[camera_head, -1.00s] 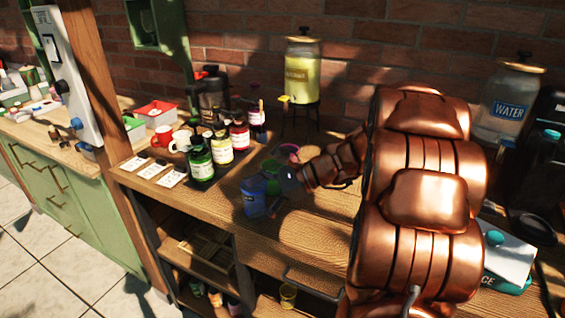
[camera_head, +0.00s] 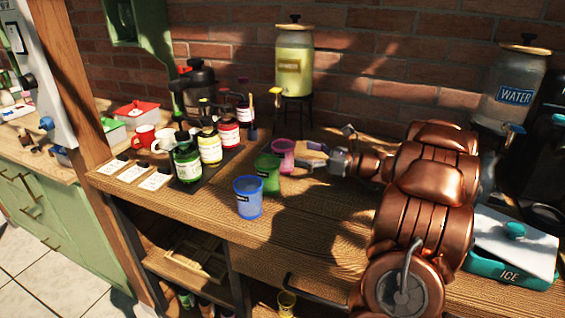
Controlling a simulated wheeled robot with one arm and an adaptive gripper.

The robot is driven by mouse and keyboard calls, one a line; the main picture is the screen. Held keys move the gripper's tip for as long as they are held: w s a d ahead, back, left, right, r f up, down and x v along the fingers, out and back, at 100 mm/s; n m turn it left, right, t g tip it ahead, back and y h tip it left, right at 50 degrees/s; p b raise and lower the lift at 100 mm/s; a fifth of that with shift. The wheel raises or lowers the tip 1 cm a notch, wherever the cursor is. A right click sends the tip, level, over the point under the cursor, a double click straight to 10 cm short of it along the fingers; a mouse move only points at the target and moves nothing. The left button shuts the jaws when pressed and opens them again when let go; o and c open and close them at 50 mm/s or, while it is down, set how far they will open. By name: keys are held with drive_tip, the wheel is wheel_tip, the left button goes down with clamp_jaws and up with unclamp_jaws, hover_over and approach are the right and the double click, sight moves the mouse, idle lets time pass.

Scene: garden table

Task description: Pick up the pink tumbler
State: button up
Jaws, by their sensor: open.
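The pink tumbler (camera_head: 283,157) stands upright on the wooden table, behind and to the right of the green tumbler (camera_head: 267,173). The green tumbler covers a little of its lower left side. The blue tumbler (camera_head: 248,198) stands nearer the front edge. My gripper (camera_head: 306,157) is open and lies just to the right of the pink tumbler, fingers pointing left toward it. Whether a finger touches the tumbler cannot be told from this view.
Syrup bottles (camera_head: 209,142) stand on a dark mat to the left, with white cards and mugs beside them. A lemonade dispenser (camera_head: 293,65) stands behind on a stand. A teal ice box (camera_head: 510,245) is at the right. The front middle of the table is clear.

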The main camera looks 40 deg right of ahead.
sight(293, 154)
drive_tip(key=shift+a+f+p+x, duration=0.15)
drive_tip(key=shift+f+x, duration=0.05)
drive_tip(key=shift+x, duration=1.15)
drive_tip(key=shift+a+f+p+x, duration=0.1)
drive_tip(key=shift+f+p+x, duration=0.1)
drive_tip(key=shift+x, duration=1.1)
drive_tip(key=shift+w+a, duration=0.3)
drive_tip(key=shift+w, duration=0.1)
drive_tip(key=c, duration=1.3)
drive_tip(key=shift+o, duration=0.2)
drive_tip(key=shift+r, duration=0.1)
